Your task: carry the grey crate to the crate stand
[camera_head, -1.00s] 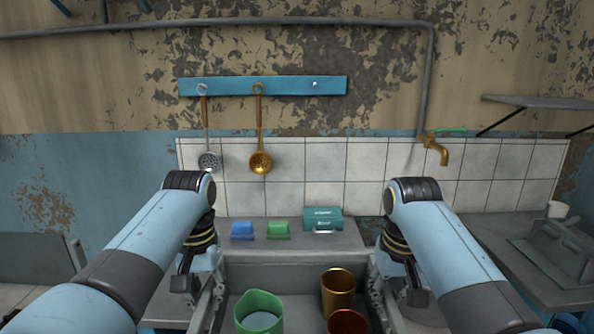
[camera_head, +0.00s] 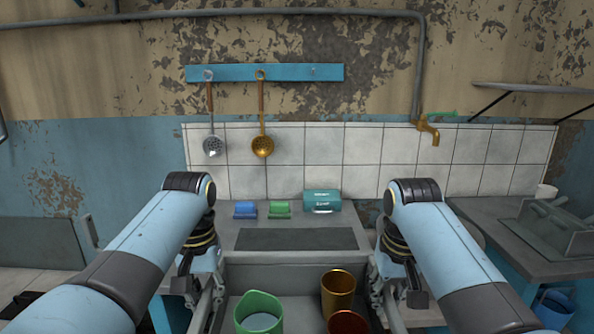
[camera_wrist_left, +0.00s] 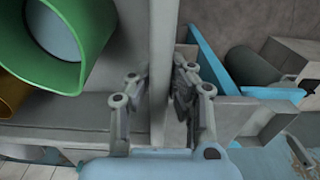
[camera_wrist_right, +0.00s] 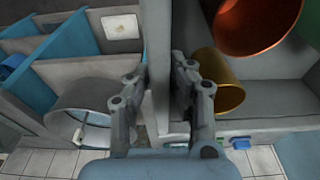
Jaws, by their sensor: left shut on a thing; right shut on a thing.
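The grey crate (camera_head: 285,276) is low in the middle of the head view, between my two arms. A green cup (camera_head: 259,310), a gold cup (camera_head: 338,290) and a copper-red cup (camera_head: 348,322) stand in it. My left gripper (camera_head: 203,292) is shut on its left wall, and the left wrist view shows the fingers (camera_wrist_left: 157,85) either side of that wall. My right gripper (camera_head: 388,290) is shut on the right wall, also seen between the fingers (camera_wrist_right: 158,80) in the right wrist view. I cannot tell which surface is the crate stand.
A grey counter (camera_head: 345,215) ahead has a dark rectangular patch (camera_head: 297,239), blue (camera_head: 245,210) and green (camera_head: 279,209) blocks and a teal box (camera_head: 322,201). A right-hand counter (camera_head: 490,213) holds a grey slanted fixture (camera_head: 555,229). A blue bucket (camera_head: 555,308) stands below it.

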